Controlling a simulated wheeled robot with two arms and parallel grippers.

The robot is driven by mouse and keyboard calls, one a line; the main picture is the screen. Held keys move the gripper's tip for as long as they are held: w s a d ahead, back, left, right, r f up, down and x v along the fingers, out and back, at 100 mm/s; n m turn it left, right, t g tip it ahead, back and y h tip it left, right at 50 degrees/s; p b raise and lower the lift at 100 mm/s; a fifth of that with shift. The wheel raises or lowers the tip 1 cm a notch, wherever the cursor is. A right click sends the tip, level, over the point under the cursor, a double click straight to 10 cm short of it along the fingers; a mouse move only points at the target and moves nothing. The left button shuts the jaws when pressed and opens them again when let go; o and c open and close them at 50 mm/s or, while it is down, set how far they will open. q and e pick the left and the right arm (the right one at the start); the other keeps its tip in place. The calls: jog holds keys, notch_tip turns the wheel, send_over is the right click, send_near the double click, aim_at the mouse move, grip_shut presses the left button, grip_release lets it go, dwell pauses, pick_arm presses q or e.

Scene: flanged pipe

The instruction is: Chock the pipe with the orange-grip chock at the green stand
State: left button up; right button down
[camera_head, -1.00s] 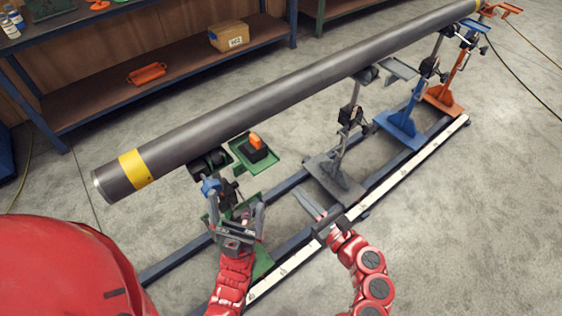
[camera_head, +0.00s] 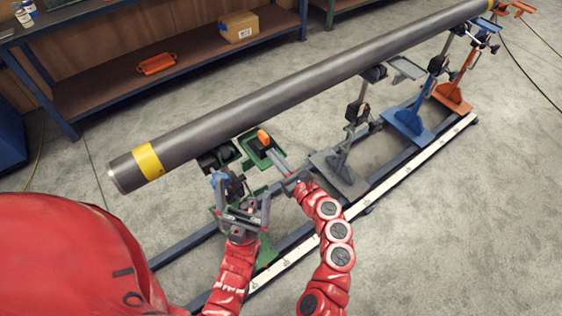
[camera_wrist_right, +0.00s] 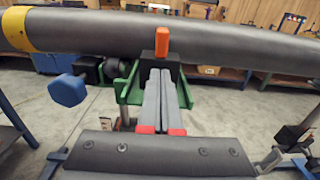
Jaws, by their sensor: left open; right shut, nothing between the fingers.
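The dark pipe (camera_head: 300,85) with a yellow band lies across the roller stands. The chock is a black block with an orange grip (camera_head: 264,138); it sits on the green stand's tray (camera_head: 249,160), beside the pipe's underside. In the right wrist view the orange grip (camera_wrist_right: 162,42) stands upright in front of the pipe. My right gripper (camera_head: 276,156) is shut and empty, its fingertips pointing at the chock's near side; they cover part of the block, and I cannot tell whether they touch it. My left gripper (camera_head: 243,197) is open and empty, lower, near the green stand's blue knob (camera_head: 218,179).
Grey, blue (camera_head: 410,122) and orange (camera_head: 453,95) stands follow along the rail (camera_head: 380,185) to the right. A shelf behind holds a cardboard box (camera_head: 238,24) and an orange tray (camera_head: 156,64).

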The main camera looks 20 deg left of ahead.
aim_at(267, 148)
jog(key=shift+w+a, duration=0.1)
jog(key=shift+a, duration=0.05)
jog(key=shift+x, duration=1.9)
